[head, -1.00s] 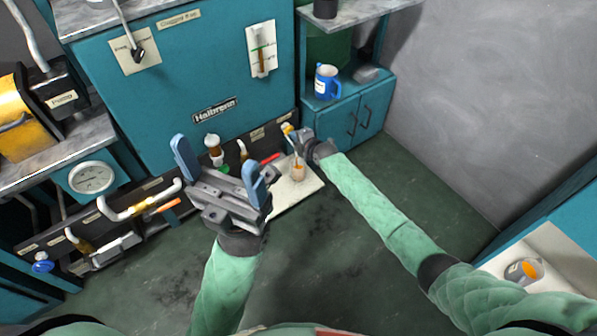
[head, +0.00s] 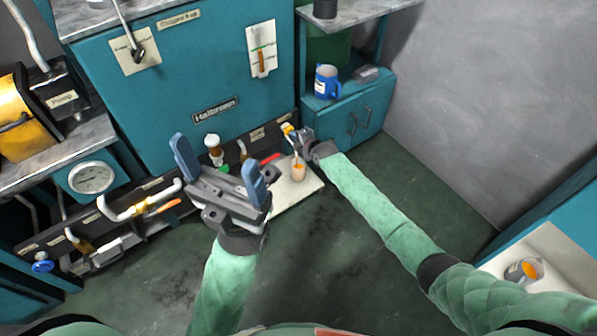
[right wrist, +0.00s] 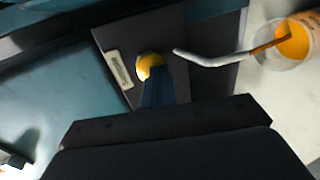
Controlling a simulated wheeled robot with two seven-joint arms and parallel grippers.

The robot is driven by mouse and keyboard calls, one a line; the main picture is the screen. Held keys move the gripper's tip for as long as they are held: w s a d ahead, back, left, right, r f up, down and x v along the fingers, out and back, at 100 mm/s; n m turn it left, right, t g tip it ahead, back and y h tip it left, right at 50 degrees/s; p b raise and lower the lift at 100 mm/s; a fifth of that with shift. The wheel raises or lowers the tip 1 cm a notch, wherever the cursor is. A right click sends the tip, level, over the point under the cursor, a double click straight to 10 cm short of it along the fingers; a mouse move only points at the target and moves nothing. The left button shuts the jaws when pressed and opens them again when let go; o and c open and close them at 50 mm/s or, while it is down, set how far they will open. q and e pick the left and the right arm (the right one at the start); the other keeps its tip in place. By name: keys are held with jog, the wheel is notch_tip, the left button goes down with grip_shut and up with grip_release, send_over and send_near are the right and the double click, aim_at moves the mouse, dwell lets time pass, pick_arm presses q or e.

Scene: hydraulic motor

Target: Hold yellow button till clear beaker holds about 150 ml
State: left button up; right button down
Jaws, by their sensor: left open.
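The yellow button (right wrist: 150,66) is on a dark panel in the right wrist view; it also shows small in the head view (head: 288,128). My right gripper (head: 295,134) is at the button, its blue fingers (right wrist: 156,88) together in one wedge with the tip against it. The clear beaker (head: 298,174) stands on a pale board below a bent spout (right wrist: 215,60). An orange stream runs from the spout into the beaker, which holds orange liquid in the right wrist view (right wrist: 297,42). I cannot read its marks. My left gripper (head: 216,158) is open and empty, in front of the machine.
A pale board (head: 308,188) lies under the beaker. Left of it are a brown-and-green fitting (head: 214,150) and a red handle (head: 270,159). A blue jug (head: 326,82) stands on the cabinet. Another container with orange liquid (head: 525,270) is at lower right. The floor between is clear.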

jog(key=shift+s+d, duration=0.1)
jog(key=s+d+p, duration=0.1)
jog(key=s, duration=0.1)
jog(key=s+d+p, duration=0.2)
jog(key=shift+s+d, duration=0.15)
jog(key=shift+s, duration=0.2)
dwell(0.3)
